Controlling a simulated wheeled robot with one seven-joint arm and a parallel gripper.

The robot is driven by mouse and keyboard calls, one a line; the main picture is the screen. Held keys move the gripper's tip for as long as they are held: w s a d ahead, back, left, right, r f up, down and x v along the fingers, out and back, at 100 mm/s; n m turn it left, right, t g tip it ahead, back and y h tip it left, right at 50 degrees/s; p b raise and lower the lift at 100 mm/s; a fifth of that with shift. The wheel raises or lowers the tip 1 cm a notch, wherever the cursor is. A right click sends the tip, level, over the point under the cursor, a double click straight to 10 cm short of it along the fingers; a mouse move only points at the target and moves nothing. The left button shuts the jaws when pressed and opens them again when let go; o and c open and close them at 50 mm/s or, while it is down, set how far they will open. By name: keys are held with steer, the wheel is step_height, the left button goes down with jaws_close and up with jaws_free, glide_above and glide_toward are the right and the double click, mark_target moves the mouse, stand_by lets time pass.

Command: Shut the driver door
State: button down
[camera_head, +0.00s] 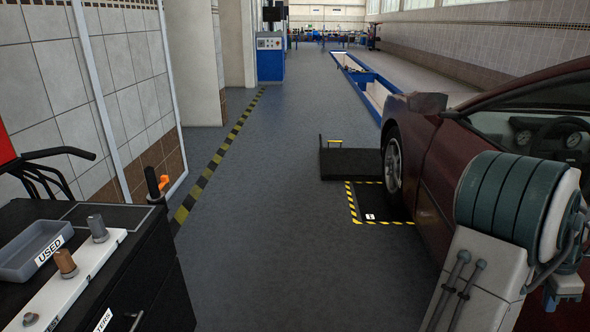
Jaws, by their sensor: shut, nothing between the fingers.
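A dark red car (455,135) stands at the right, cut off by the picture edge, with its front wheel (393,165) facing the aisle. A red side panel with a slanting lower edge, which looks like the driver door (437,190), stands behind the front wheel. The grey side mirror (427,102) is above it. My arm hides much of the car's side, so I cannot tell how far the door stands open. The steering wheel (562,138) and gauges show inside the car.
A black cabinet (150,285) with a grey tray (32,250) stands at the lower left. A dark block (350,160) and a yellow-black marked floor plate (368,203) lie by the wheel. The grey floor between cabinet and car is clear. A blue-edged pit (368,80) runs behind.

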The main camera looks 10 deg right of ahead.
steer(key=w+a+r+p, duration=0.1)
steer(key=w+a+r, duration=0.1)
steer(key=a+r, duration=0.4)
steer(key=v, duration=0.3)
steer(key=shift+s+d+r, duration=0.2)
steer(key=shift+d+r, duration=0.05)
steer(key=shift+r, duration=0.15)
